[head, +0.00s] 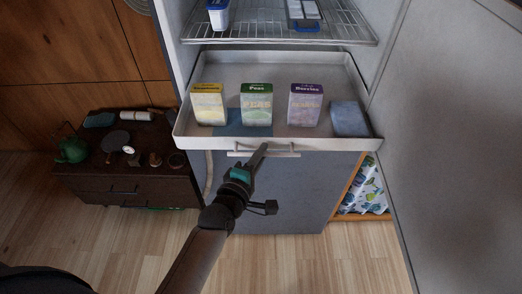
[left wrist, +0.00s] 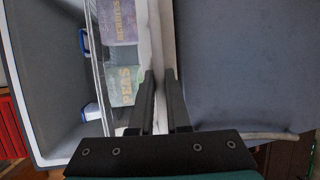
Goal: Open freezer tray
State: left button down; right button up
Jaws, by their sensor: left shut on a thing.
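The freezer tray (head: 190,143) is a pale, shallow tray that sticks out from the freezer, over its grey lower front. A light bar handle (head: 285,154) runs along the middle of its front. My left gripper (head: 262,149) reaches up from below and is shut on the handle. In the left wrist view, my two dark fingers (left wrist: 159,78) stand either side of a pale strip at the tray's front. The exact contact is hard to see there. On the tray stand a yellow box (head: 208,105), a green Peas box (head: 256,105), a purple Berries box (head: 305,105) and a blue block (head: 348,119).
A wire shelf (head: 270,35) with blue-and-white containers is above the tray. An open door (head: 455,130) stands on the right. A low dark cabinet (head: 125,180) with a green watering can (head: 72,150) is at left. Wooden floor (head: 120,245) lies clear in front.

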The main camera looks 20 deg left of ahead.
pick_arm(q)
jog(key=shift+f, duration=0.1)
jog(key=c, duration=0.9)
grip_release()
jog(key=v, duration=1.5)
jog(key=shift+s+d, duration=0.1)
jog(key=shift+s, duration=0.05)
